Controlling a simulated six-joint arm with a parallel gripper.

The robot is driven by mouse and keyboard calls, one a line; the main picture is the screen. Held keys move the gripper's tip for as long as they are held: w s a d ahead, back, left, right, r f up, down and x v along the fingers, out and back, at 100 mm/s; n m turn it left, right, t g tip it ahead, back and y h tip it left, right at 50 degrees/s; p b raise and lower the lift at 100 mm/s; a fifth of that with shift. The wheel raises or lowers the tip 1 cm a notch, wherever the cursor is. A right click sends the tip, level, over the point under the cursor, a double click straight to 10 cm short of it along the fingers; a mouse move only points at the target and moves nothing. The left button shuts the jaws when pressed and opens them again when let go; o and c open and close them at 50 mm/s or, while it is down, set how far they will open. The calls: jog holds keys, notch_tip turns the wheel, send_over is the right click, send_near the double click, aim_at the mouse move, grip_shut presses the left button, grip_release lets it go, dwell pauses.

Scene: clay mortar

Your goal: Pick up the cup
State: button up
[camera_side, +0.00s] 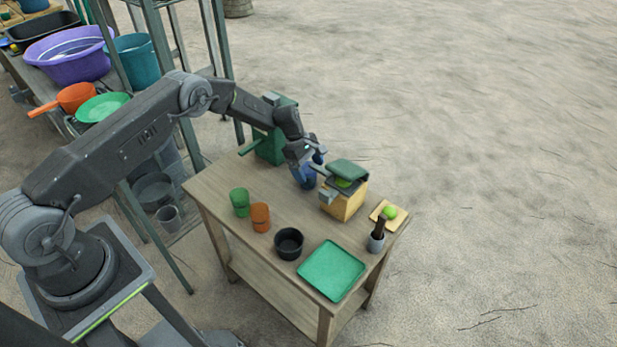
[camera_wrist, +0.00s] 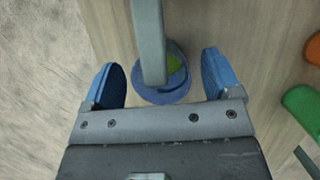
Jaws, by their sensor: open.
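A blue cup (camera_side: 308,180) stands on the wooden table, partly hidden by my gripper (camera_side: 306,150) in the side view. In the wrist view the blue cup (camera_wrist: 163,94) lies between the two blue fingers of my gripper (camera_wrist: 162,68), with something green showing inside its rim. The fingers are open, with a visible gap on each side of the cup. A grey bar (camera_wrist: 148,40) crosses over part of the cup. A green cup (camera_side: 239,202) and an orange cup (camera_side: 260,217) also stand on the table.
A yellow box with a dark green lid (camera_side: 347,170) stands close right of my gripper. A green box (camera_side: 268,148) stands behind it. A black bowl (camera_side: 289,243), green tray (camera_side: 331,270), grey holder (camera_side: 376,242) and small board with a green ball (camera_side: 390,212) are nearer the front and right.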

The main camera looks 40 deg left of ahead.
jog(key=shift+d+f, duration=0.25)
jog(key=shift+f, duration=0.25)
jog(key=c, duration=1.1)
jog(key=shift+a+r, duration=0.1)
